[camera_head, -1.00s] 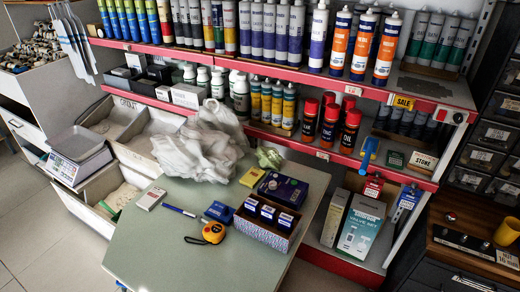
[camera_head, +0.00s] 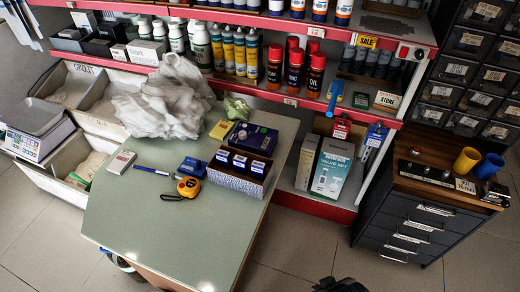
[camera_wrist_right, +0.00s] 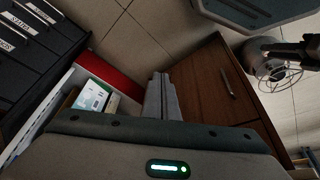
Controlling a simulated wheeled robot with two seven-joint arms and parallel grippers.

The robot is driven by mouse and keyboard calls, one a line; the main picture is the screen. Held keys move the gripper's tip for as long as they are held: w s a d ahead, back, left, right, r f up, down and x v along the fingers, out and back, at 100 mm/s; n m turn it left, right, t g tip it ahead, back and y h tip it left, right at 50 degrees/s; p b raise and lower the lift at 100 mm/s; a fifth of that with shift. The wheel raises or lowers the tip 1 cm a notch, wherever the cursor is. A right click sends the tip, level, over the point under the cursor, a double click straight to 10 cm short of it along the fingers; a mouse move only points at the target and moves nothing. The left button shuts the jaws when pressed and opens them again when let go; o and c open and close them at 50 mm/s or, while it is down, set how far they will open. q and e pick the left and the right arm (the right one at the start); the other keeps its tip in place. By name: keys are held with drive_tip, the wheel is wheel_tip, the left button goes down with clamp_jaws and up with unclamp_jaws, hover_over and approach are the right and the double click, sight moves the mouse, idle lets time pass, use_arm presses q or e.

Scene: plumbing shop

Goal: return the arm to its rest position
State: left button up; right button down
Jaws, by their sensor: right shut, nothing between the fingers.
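My right gripper (camera_head: 340,286) just enters the bottom edge of the head view as a dark shape over the floor, right of the table. In the right wrist view its two grey fingers (camera_wrist_right: 162,97) are together, with nothing between them. It is clear of the table and the shelf. My left gripper is not in view.
The green table (camera_head: 150,225) holds a box of small cartons (camera_head: 238,178), a tape measure (camera_head: 188,187), a pen and a crumpled bag (camera_head: 165,100). A red-edged shelf (camera_head: 270,90) stands behind it. Floor between is free.

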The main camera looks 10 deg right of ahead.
drive_tip(key=s+a+f+t, duration=0.1)
drive_tip(key=s+f, duration=0.1)
drive_tip(key=f, duration=1.2)
drive_tip(key=s+a+f+t+y, duration=0.1)
drive_tip(key=a+f, duration=0.1)
drive_tip(key=f, duration=1.2)
drive_tip(key=shift+s+a+n, duration=0.2)
drive_tip(key=shift+s+n, duration=0.1)
drive_tip(key=shift+s, duration=0.1)
